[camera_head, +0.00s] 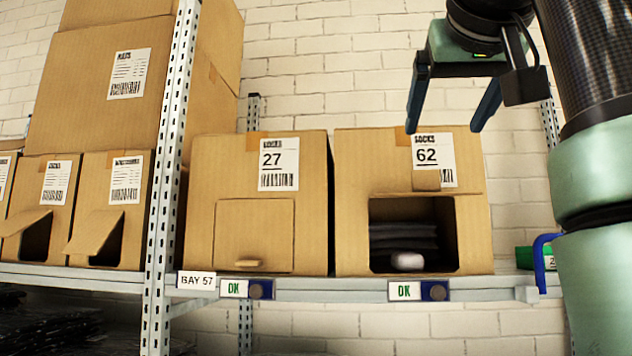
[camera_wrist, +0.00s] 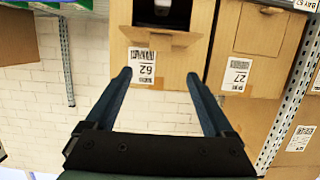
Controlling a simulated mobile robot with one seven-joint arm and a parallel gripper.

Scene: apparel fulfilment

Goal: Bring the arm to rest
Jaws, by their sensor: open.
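My gripper (camera_head: 448,105) hangs open and empty in front of the upper part of the box marked 62 (camera_head: 355,158), with its fingers pointing down. In the wrist view my gripper (camera_wrist: 158,75) shows its two fingers spread apart, with nothing between them but the brick wall and the label of box 62 (camera_wrist: 185,60). My arm runs down the right side of the head view. Box 62 has an open front hatch, with dark folded items (camera_head: 403,240) and a small white item (camera_head: 407,261) inside.
The box marked 27 (camera_head: 200,200) stands left of box 62 with its hatch closed. Both stand on a metal shelf (camera_head: 330,290) with an upright post (camera_head: 172,130) at left. More boxes (camera_head: 90,100) stand beyond the post. A green item (camera_head: 524,257) lies at right.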

